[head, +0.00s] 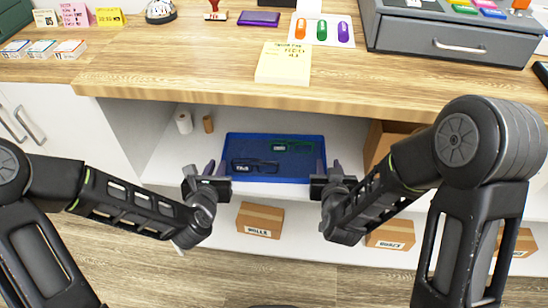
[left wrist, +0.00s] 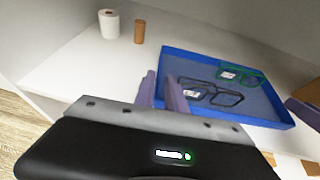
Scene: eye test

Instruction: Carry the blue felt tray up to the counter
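The blue felt tray (head: 250,147) lies flat on the white shelf below the counter (head: 180,90). It holds dark glasses (head: 262,166) and green glasses (head: 296,146), both tagged. My left gripper (head: 216,167) is at the tray's left edge, its purple fingers apart. In the left wrist view the tray (left wrist: 192,64) shows behind these fingers (left wrist: 162,88), its left wall seeming to run between them. My right gripper (head: 329,167) is at the tray's right edge, fingers apart, one on each side of the edge in the picture. I cannot tell whether either touches the tray.
A white roll (head: 184,122) and a brown cylinder (head: 207,124) stand on the shelf left of the tray. A cardboard box (head: 388,140) stands to its right. The counter edge overhangs above. A sticky-note pad (head: 284,63) lies near its front, with bare wood to the left.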

